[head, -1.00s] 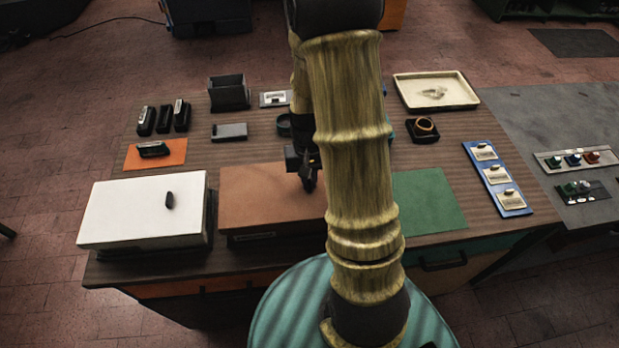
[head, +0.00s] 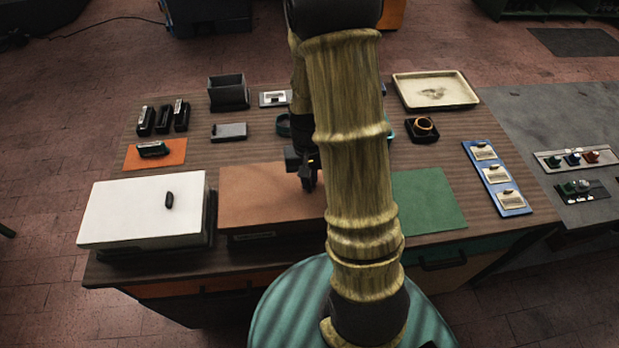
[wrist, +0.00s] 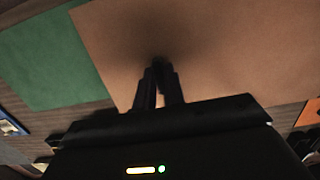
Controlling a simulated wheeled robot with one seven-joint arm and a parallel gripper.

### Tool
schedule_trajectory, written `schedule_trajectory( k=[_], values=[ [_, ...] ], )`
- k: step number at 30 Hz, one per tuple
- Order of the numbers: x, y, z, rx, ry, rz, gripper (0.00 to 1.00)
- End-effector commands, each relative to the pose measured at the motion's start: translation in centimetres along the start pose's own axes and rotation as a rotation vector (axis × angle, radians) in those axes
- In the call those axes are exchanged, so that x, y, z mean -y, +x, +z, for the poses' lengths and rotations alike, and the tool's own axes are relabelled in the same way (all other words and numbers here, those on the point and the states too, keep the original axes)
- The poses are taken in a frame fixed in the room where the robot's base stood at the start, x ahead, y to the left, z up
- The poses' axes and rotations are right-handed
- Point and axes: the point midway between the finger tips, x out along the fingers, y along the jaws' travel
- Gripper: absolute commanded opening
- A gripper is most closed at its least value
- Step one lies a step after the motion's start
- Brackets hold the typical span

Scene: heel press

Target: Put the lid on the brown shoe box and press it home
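The brown shoe box (head: 265,200) stands at the front middle of the table. Its top is a flat brown surface that looks like its lid, lying level over it. My arm hides its right part in the head view. The same brown surface fills much of the wrist view (wrist: 220,50). My gripper (head: 308,187) points down at the box top, right of its middle. In the wrist view its fingertips (wrist: 160,68) are together with nothing between them, over a dark shadow on the brown surface. I cannot tell whether they touch it.
A white box (head: 135,212) with a small dark item on top stands just left. A green mat (head: 425,200) lies right. An orange mat (head: 140,163), a dark bin (head: 228,95), a cream tray (head: 435,92) and a blue strip (head: 500,185) sit around it.

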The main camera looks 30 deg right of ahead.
Motion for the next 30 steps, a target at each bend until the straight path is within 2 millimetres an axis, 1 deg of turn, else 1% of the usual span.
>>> schedule_trajectory(
  k=[1, 3, 4, 18, 19, 20, 21, 22, 30],
  values=[
    [0.05, 0.19, 0.14, 0.005, -0.001, 0.0, 0.18],
    [0.07, 0.19, 0.14, 0.005, -0.001, 0.0, 0.32],
    [0.08, 0.19, 0.13, 0.005, -0.002, 0.0, 0.36],
    [0.15, 0.18, 0.11, 0.004, -0.003, -0.001, 0.36],
    [0.15, 0.18, 0.11, 0.004, -0.003, -0.001, 0.42],
    [0.15, 0.17, 0.11, 0.004, -0.003, -0.001, 0.45],
    [0.16, 0.17, 0.11, 0.004, -0.003, -0.001, 0.52],
    [0.15, 0.17, 0.11, 0.004, -0.003, -0.001, 0.54],
    [0.15, 0.0, 0.11, 0.003, -0.003, -0.001, 0.54]
  ],
)
